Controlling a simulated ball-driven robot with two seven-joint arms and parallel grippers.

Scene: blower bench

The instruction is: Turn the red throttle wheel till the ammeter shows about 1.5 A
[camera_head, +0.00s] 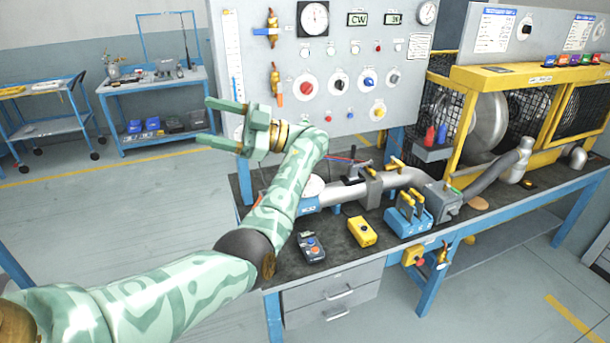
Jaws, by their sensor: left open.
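I cannot clearly pick out a red throttle wheel. A red knob (306,88) on a round white plate sits at the left of the knob row on the grey upright panel (330,52). A large round dial (313,18) is at the panel's top, and a smaller dial (427,12) is at its top right. I cannot tell which is the ammeter, and the readings are too small to read. My left gripper (206,121) is open and empty, in the air left of the panel, fingers pointing left, apart from the knobs. My right gripper is out of view.
The bench top holds a grey pipe (340,191), a yellow box (361,232), a dark handheld device (311,248) and a blue block with yellow levers (408,218). A yellow-framed mesh cage (505,78) stands at the right. Floor at the left is clear before a blue cart (45,118).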

